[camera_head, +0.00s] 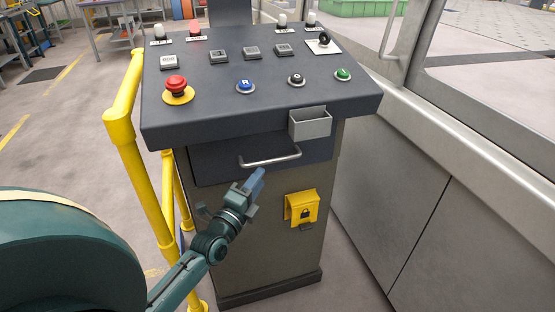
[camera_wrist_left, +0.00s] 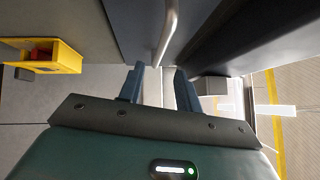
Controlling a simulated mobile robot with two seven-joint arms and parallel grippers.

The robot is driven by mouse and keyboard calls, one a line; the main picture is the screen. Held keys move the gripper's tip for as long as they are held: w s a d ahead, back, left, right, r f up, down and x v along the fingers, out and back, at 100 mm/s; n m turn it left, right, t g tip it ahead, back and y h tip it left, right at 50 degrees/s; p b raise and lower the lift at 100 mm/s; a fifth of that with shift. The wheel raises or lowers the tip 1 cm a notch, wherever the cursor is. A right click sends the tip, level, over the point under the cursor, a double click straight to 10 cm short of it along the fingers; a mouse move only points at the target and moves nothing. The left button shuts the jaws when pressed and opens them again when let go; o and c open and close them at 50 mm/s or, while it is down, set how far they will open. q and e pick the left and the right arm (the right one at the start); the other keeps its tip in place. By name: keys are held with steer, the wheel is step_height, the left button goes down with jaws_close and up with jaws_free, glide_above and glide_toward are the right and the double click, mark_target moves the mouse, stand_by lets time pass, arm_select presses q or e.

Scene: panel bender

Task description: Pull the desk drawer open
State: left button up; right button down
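The desk drawer (camera_head: 213,163) is a dark grey front under the console's top and looks shut. Its handle (camera_head: 271,161) is a light metal bar across the front. My left gripper (camera_head: 257,183) is just below and in front of the handle. In the left wrist view the handle (camera_wrist_left: 168,35) lies ahead of my left gripper (camera_wrist_left: 159,84), in line with the gap between the two fingers. The fingers are apart with nothing held between them; contact with the handle cannot be made out. My right gripper is not in view.
The console top (camera_head: 215,105) carries buttons and a red emergency stop (camera_head: 176,86). A small grey box (camera_head: 311,123) hangs right above the handle. A yellow lock box (camera_head: 301,207) is on the cabinet. A yellow rail (camera_head: 134,165) stands left; a machine panel (camera_head: 400,200) stands right.

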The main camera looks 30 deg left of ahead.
mark_target(274, 160)
arm_select(q)
steer(key=w, duration=0.6)
steer(key=w+r, duration=0.1)
steer(key=w, duration=0.2)
steer(key=shift+a+b, duration=0.3)
steer(key=shift+c, duration=0.4)
jaws_close()
